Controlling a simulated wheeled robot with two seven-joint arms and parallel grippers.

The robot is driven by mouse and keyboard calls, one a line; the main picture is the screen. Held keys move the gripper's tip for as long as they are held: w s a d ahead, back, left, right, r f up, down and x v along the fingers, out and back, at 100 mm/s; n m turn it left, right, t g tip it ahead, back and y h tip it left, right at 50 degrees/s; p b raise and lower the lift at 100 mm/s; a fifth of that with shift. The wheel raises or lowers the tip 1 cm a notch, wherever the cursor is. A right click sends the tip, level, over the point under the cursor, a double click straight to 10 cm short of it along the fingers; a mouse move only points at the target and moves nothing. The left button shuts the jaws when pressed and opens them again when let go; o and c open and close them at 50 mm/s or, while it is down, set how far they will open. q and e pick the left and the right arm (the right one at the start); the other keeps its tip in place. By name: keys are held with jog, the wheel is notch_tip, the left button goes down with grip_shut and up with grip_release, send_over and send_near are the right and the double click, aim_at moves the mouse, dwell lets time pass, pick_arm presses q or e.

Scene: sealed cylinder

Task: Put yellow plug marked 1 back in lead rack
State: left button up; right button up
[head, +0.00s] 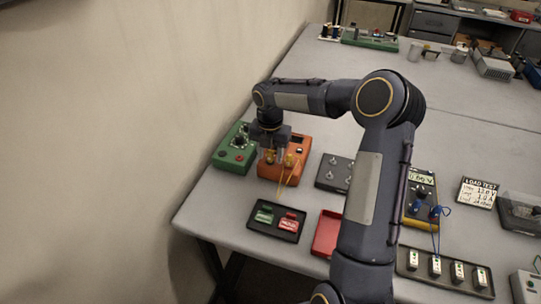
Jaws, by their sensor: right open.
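An orange box (297,172) stands on the left part of the table. Two small yellow plugs show at it, one at my right gripper (271,156) and another yellow plug (289,159) just right of it. A thin yellow lead (281,184) hangs down over the box's front edge. My right gripper is open, pointing down over the box's left part, with its fingers close to the left plug. Whether they touch it is too small to tell. The number 1 is not readable. I cannot tell which thing is the lead rack. My left gripper is not in view.
A green box (233,157) stands close left of the orange one. A black tray (262,232) with green and red pieces, a red tray (325,238) and a dark box with silver posts (330,172) are near. A meter (421,184) and a strip of white blocks (474,281) stand right.

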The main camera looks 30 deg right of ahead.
aim_at(270, 151)
jog(key=shift+p, duration=0.35)
dwell(0.6)
jog(key=shift+c, duration=0.4)
grip_shut()
jog(key=shift+r, duration=0.1)
jog(key=shift+r+p, duration=1.75)
jog(key=shift+r, duration=0.25)
jog(key=shift+r+p, duration=0.3)
jog(key=shift+r, duration=0.65)
jog(key=shift+f, duration=0.1)
